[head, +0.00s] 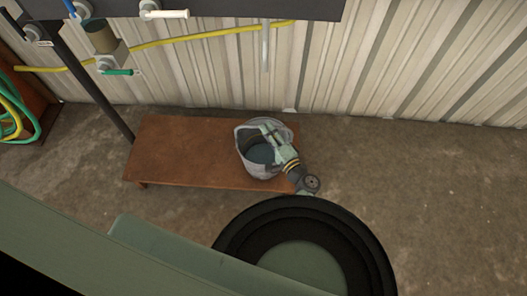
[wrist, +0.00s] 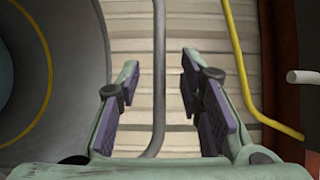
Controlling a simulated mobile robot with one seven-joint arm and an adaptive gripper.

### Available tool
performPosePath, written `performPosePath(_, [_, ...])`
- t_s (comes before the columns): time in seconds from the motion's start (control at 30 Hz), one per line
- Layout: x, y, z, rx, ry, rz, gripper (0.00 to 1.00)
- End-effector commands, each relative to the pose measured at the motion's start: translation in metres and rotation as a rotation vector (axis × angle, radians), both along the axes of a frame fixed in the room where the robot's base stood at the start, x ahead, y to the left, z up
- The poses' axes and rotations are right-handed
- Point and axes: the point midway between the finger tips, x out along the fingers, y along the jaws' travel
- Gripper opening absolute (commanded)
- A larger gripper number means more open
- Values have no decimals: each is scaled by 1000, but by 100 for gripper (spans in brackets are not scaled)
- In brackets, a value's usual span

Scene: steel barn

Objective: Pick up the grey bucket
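The grey bucket (head: 243,155) stands upright on a low brown wooden bench (head: 165,155), open side up, with a dark inside. My gripper (head: 268,133) reaches over the bucket's right side, and its fingers cover part of the opening. In the wrist view the bucket (wrist: 85,60) fills the left edge as a curved grey wall with a yellow line. My gripper (wrist: 160,65) is open there, its two padded fingers well apart. A thin grey bent rod (wrist: 158,60), which looks like the bucket's handle, runs between the fingers with gaps on both sides.
A corrugated metal wall (head: 400,60) stands behind the bench. A yellow hose (head: 200,35) and a grey pipe (head: 265,48) run along it. A dark shelf (head: 250,8) with taps is above, on a black post (head: 95,85). Concrete floor to the right is clear.

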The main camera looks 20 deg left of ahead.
Motion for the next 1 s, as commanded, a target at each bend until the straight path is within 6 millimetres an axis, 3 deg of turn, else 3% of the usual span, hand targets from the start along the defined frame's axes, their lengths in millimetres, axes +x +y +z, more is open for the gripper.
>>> performPosePath(0.2, [18, 22, 0, 0, 0, 2, 34])
performPosePath(0.47, [20, 25, 0, -1, 1, 0, 34])
performPosePath(1.0, [20, 24, 0, -1, 0, 0, 0])
